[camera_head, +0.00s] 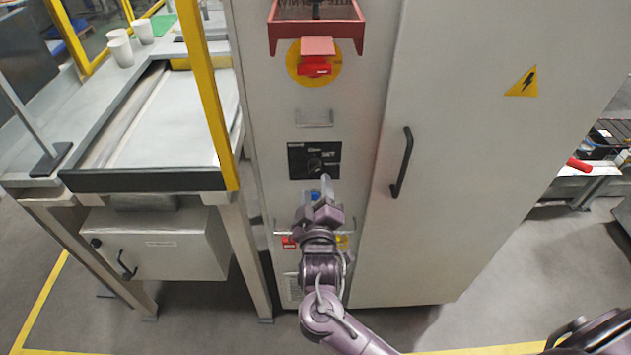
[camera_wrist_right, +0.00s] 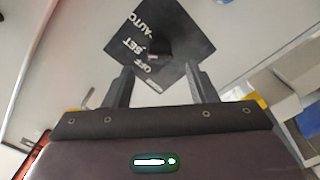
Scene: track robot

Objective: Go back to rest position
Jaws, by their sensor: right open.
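My right gripper (camera_head: 318,194) is in front of the grey control cabinet (camera_head: 365,140), just below the black selector switch panel (camera_head: 300,160). In the right wrist view its two fingers (camera_wrist_right: 161,88) are apart with nothing between them. The selector panel (camera_wrist_right: 160,45) lies beyond the fingertips there, with a dark knob at its middle and the words AUTO, SET and OFF. Whether the fingers touch the panel cannot be told. A blue button (camera_head: 315,195) shows beside the gripper and is partly hidden by it. My left gripper is not in view.
A red emergency switch (camera_head: 314,70) on a yellow disc and a red tray (camera_head: 316,30) are higher on the cabinet. A black door handle (camera_head: 401,163) sticks out to the right. A workbench (camera_head: 150,180) with a yellow post (camera_head: 207,95) stands left.

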